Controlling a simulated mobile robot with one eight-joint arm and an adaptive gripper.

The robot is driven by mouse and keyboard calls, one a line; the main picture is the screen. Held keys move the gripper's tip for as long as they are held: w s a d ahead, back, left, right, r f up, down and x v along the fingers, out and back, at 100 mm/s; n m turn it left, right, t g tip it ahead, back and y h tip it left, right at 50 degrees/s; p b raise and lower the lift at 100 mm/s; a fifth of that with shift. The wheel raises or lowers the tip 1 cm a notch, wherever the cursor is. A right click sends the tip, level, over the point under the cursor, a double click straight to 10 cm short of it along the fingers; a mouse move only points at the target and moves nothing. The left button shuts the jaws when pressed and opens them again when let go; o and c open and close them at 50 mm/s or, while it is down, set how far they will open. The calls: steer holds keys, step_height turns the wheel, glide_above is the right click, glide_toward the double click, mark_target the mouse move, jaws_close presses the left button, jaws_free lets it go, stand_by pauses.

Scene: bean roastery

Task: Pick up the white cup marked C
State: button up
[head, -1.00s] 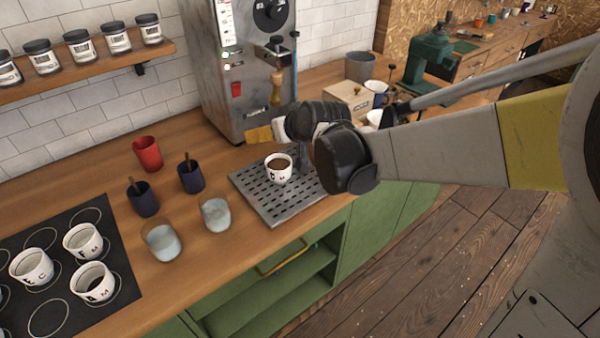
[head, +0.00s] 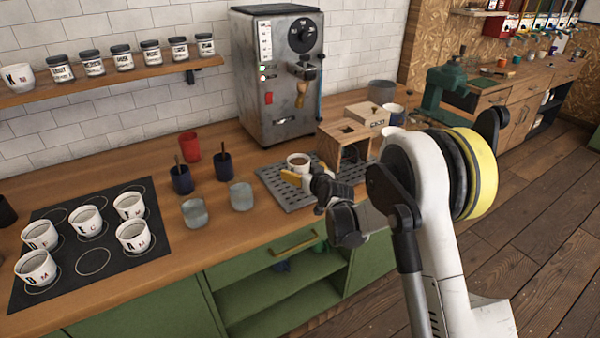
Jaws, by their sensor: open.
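A white cup of dark coffee (head: 298,159) stands upright on the grey slotted drip tray (head: 272,187) in the head view. Its marking is hidden now; a second earlier its first letter looked like C or G. My gripper (head: 300,179), with yellow fingertips, is open just in front of the cup and covers its lower part. I cannot tell whether they touch. Several white lettered cups stand on the black mat (head: 160,248) at left. One there (head: 87,221) seems to read E and C, but the small letters are hard to read.
Two dark blue cups (head: 182,180), a red cup (head: 189,147) and two glasses (head: 241,196) stand between mat and tray. The grey machine (head: 278,85) rises behind the tray. A wooden stand (head: 341,141) is close at right. Jars and a K cup (head: 18,77) line the shelf.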

mark_target(296, 163)
steer(key=b+x, duration=0.2)
steer(key=x, duration=0.3)
steer(key=shift+w+r, duration=0.1)
steer(key=shift+w, duration=0.1)
steer(key=shift+c, duration=0.3)
steer(key=c, duration=1.5)
